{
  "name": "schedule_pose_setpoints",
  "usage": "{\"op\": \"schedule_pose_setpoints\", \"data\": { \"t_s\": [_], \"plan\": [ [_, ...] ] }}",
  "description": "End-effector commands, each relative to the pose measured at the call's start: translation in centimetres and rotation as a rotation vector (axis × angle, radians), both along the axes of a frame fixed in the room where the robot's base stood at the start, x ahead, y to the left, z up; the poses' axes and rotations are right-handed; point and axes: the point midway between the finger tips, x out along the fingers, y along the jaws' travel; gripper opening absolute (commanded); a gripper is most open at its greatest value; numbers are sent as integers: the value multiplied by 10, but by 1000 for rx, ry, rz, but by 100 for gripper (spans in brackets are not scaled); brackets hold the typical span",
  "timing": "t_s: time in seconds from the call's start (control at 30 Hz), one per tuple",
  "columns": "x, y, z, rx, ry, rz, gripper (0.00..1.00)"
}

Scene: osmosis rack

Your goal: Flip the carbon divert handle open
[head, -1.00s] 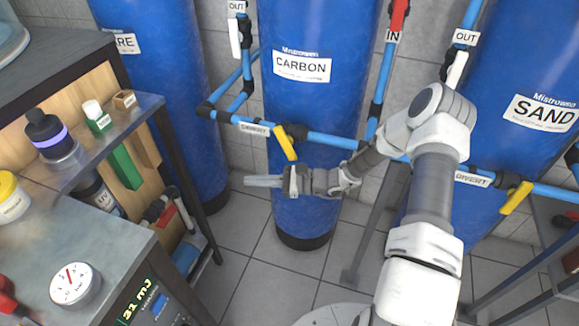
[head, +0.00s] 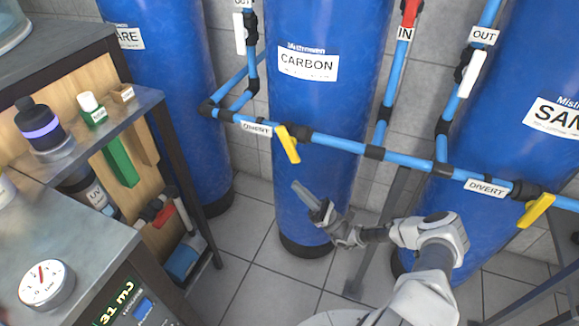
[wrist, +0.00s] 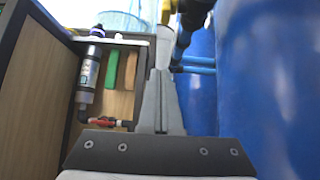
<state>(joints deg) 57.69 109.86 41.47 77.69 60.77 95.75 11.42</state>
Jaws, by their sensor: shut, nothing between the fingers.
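The carbon divert handle (head: 288,144) is a yellow lever on the blue pipe in front of the blue CARBON tank (head: 300,110). It hangs down across the pipe, tilted a little to the right at its lower end. A DIVERT label (head: 256,129) is just left of it. My gripper (head: 298,187) is shut and empty, below the handle and apart from it, in front of the tank. In the wrist view my shut fingers (wrist: 160,85) point up toward a blurred yellow part (wrist: 184,36) near the top; part of it is hidden.
A second yellow handle (head: 536,210) is on the pipe by the SAND tank at right. A cabinet (head: 140,105) with bottles and gauges stands at left. Grey floor is free between cabinet and tank. The blue pipe (head: 340,143) runs above my forearm.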

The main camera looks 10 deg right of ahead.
Motion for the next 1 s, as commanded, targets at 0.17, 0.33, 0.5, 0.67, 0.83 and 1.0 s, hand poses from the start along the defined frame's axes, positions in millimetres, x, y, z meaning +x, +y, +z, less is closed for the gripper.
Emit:
{"op": "schedule_pose_setpoints", "data": {
  "t_s": [0.17, 0.33, 0.5, 0.67, 0.83, 1.0],
  "plan": [
    [-4, -6, -4, 27, -11, -12, 0],
    [-4, -6, -4, 26, -12, -11, 0],
    [-3, -5, -3, 25, -12, -10, 0],
    [3, 3, 9, 26, -13, -10, 0],
    [16, 22, 32, 26, -14, -8, 0],
    [31, 43, 59, 25, -13, -9, 0]
  ]
}}
